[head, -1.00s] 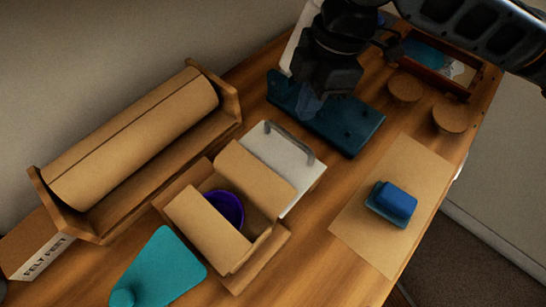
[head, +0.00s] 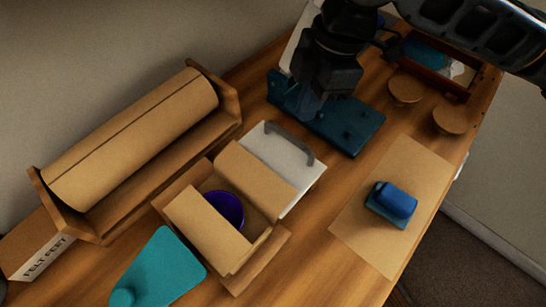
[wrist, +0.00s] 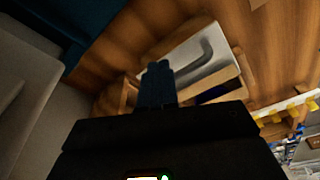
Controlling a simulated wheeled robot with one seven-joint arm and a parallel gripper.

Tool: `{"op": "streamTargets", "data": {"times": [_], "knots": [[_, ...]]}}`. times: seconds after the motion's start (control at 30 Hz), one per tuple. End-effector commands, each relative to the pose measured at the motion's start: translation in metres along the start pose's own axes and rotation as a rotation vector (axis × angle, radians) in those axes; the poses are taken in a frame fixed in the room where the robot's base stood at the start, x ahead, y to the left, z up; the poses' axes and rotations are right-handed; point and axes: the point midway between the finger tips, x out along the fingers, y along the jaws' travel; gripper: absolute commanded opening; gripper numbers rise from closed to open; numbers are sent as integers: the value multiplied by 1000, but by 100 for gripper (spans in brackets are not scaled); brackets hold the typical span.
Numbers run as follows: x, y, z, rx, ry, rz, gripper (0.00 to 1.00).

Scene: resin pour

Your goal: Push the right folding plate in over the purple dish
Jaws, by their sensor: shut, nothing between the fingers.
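The purple dish (head: 226,208) sits inside an open-topped tan box (head: 266,232), partly hidden by the plates. The right folding plate (head: 256,180) stands at the box's upper right side, next to the white board, and leaves the dish exposed. The left folding plate (head: 208,229) slants at the lower left and hides part of the dish. My gripper (head: 308,106) is shut and empty, over the dark blue stand, apart from the box and up and right of it. In the wrist view, my closed fingers (wrist: 158,80) hide part of the box.
A white board with a grey handle (head: 282,163) lies beside the right plate. The dark blue stand (head: 350,127) is below my gripper. A tan roll in a wooden holder (head: 135,140) stands left. A teal piece (head: 165,268) and a blue block on a mat (head: 394,200) lie nearer.

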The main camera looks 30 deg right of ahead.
Motion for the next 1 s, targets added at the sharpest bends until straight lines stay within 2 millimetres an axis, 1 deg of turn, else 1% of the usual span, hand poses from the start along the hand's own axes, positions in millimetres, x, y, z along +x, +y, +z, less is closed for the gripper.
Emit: {"op": "streamTargets", "data": {"times": [0.57,1.0], "knots": [[2,0,0,0,0,0,0],[24,0,5,1,0,-1,0]]}}
